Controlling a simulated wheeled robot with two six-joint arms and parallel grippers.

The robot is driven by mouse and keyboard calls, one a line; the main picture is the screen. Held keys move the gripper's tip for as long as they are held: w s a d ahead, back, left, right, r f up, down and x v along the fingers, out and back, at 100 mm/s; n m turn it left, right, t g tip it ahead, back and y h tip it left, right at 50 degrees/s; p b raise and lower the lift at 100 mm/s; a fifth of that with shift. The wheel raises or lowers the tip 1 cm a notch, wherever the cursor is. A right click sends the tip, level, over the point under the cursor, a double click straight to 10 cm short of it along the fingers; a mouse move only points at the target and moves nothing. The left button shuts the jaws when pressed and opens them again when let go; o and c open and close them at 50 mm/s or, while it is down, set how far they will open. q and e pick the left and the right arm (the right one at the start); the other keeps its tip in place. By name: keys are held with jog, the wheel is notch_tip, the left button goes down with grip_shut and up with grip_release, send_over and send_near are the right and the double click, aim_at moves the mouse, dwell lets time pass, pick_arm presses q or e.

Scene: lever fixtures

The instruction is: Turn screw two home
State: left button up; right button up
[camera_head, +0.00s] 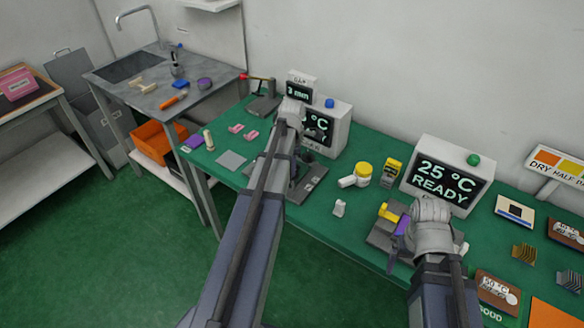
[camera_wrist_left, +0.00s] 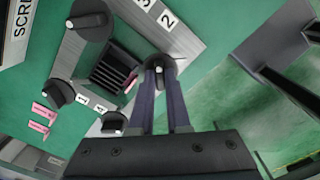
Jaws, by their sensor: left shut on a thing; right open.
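In the left wrist view, a grey plate (camera_wrist_left: 185,38) carries several black round knobs and number labels. Other knobs show at the upper left (camera_wrist_left: 88,20), left (camera_wrist_left: 60,93) and lower middle (camera_wrist_left: 113,123). In the head view the plate (camera_head: 308,186) is partly hidden by my left arm. My right gripper (camera_head: 432,222) is over a fixture in front of the "READY" display; its fingertips are mostly hidden.
Displays (camera_head: 440,180) stand along the back of the green table (camera_head: 330,215). A yellow-lidded container (camera_head: 363,172) and a small white piece (camera_head: 339,208) lie between my arms. Pink pieces (camera_head: 250,134) lie left. A sink bench (camera_head: 205,95) stands further left.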

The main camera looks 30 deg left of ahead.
pick_arm(q)
grip_shut()
